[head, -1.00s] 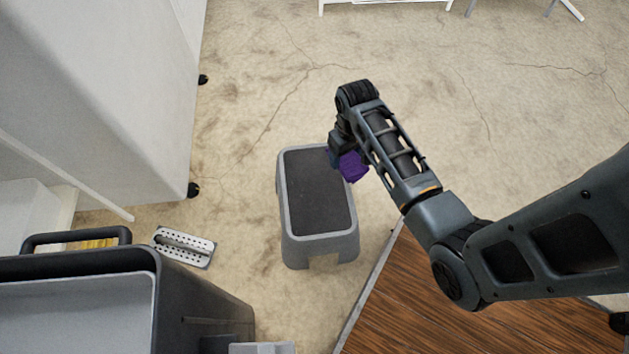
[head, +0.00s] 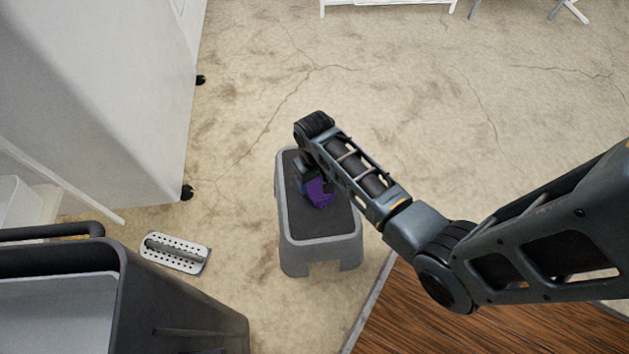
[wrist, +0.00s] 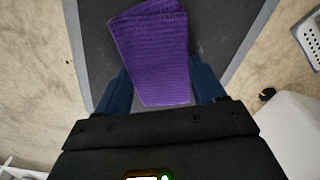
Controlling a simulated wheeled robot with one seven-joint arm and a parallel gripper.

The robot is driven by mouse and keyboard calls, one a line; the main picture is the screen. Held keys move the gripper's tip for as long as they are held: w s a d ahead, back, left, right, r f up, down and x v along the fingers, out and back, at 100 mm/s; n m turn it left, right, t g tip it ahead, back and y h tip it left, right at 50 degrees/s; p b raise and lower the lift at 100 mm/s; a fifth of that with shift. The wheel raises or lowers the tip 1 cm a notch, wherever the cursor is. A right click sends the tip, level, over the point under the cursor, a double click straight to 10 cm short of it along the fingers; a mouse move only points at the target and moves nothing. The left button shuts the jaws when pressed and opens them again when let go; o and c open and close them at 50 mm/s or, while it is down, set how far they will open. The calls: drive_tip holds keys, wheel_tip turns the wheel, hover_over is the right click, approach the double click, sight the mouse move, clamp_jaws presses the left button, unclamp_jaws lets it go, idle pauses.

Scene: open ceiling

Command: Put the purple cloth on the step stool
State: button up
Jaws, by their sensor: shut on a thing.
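The purple cloth (head: 319,193) is held in my gripper (head: 309,184), over the dark top of the step stool (head: 325,222). In the wrist view the folded cloth (wrist: 152,52) spans between the two blue fingers of my gripper (wrist: 162,92), which are shut on it. The grey-rimmed stool (wrist: 222,25) shows beneath the cloth there. I cannot tell whether the cloth touches the stool top. In the head view my arm hides part of the cloth and the stool's far right edge.
A dark bin-like container (head: 170,315) stands at the lower left. A white perforated tool (head: 175,253) lies on the floor between it and the stool. A white cabinet (head: 110,90) is at the left. A wooden surface (head: 440,315) is at the lower right. Floor beyond the stool is clear.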

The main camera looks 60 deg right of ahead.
drive_tip(key=o, duration=1)
drive_tip(key=shift+o, duration=0.2)
wheel_tip(320, 180, up, 12)
drive_tip(key=p, duration=0.6)
drive_tip(key=n+t+h, duration=0.2)
drive_tip(key=n+t, duration=0.1)
drive_tip(key=t, duration=0.3)
approach(314, 181)
drive_tip(key=s+a+r, duration=0.6)
drive_tip(key=s, duration=0.1)
drive_tip(key=s+a+r+n+t, duration=0.1)
drive_tip(key=s+a+r+t, duration=0.1)
drive_tip(key=r, duration=0.6)
drive_tip(key=s+a+r+n+t+y, duration=0.1)
drive_tip(key=s+a+r+t, duration=0.2)
drive_tip(key=r, duration=0.6)
drive_tip(key=s+a+r+t+y, duration=0.1)
drive_tip(key=s+a+r+t, duration=0.2)
drive_tip(key=r, duration=0.6)
drive_tip(key=s+t, duration=0.1)
drive_tip(key=s, duration=0.1)
drive_tip(key=shift+s+n, duration=0.25)
drive_tip(key=shift+n, duration=0.15)
